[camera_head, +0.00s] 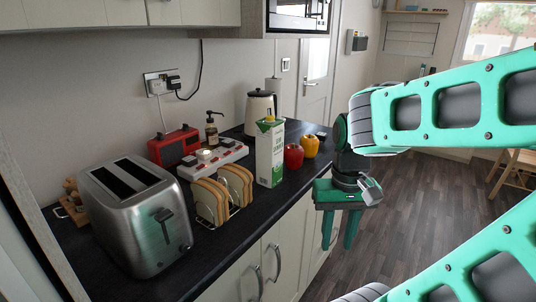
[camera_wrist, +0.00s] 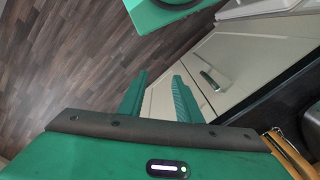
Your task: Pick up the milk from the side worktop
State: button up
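In the wrist view the fingers (camera_wrist: 158,90) are also apart and empty, with the cabinet front and floor beyond. The milk cannot be made out in the wrist view.
A red pepper (camera_head: 293,156) and a yellow pepper (camera_head: 310,146) sit right of the milk. A toast rack (camera_head: 222,196) and steel toaster (camera_head: 140,215) stand left of it. A kettle (camera_head: 259,108) is behind.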

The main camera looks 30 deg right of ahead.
jog(key=shift+o, duration=0.9)
jog(key=o, duration=0.5)
jog(key=shift+s+d+r, duration=0.1)
jog(key=shift+s+r, duration=0.1)
jog(key=shift+s, duration=0.15)
jog(key=o, duration=0.5)
jog(key=shift+w+r+m+t, duration=0.2)
jog(key=shift+m+t, duration=0.1)
jog(key=shift+m, duration=0.1)
jog(key=shift+c, duration=0.2)
jog(key=m+t+y, duration=0.4)
jog(key=m+t, duration=0.6)
jog(key=m, duration=1.5)
send_near(279, 143)
jog(key=x, duration=0.8)
jog(key=shift+w+f, duration=0.15)
jog(key=shift+w, duration=0.05)
jog(key=shift+r+x, duration=0.2)
jog(key=shift+x, duration=1.15)
jog(key=shift+r+x, duration=0.15)
jog(key=shift+x, duration=1.2)
